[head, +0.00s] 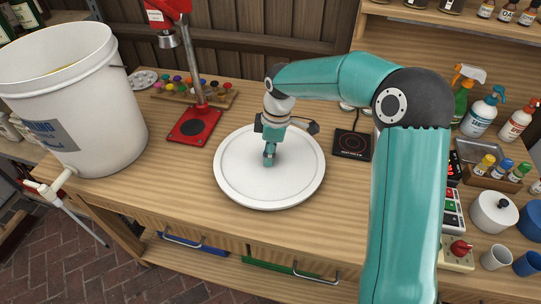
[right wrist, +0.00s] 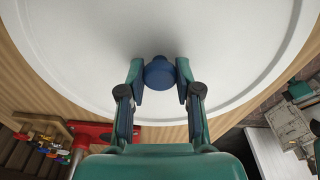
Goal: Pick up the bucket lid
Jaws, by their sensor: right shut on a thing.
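The bucket lid (head: 235,180) is a round white disc with a raised rim on the wooden bench, in the middle of the head view. It also fills the upper part of the right wrist view (right wrist: 80,50), where a blue knob (right wrist: 159,72) stands at its centre. My right gripper (head: 269,156) is over the lid's middle with its fingers shut on the knob; in the right wrist view the fingers (right wrist: 160,82) sit on both sides of it. Whether the lid touches the bench I cannot tell. The white bucket (head: 105,120) stands at the left. My left gripper is not in view.
A red bottle capper (head: 195,125) stands behind the lid to the left, near a rack of coloured caps (head: 178,88). A black hot plate (head: 352,144) is right of the lid. Spray bottles (head: 482,112) and a white pot (head: 493,213) crowd the right side. The bench's front edge is close.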

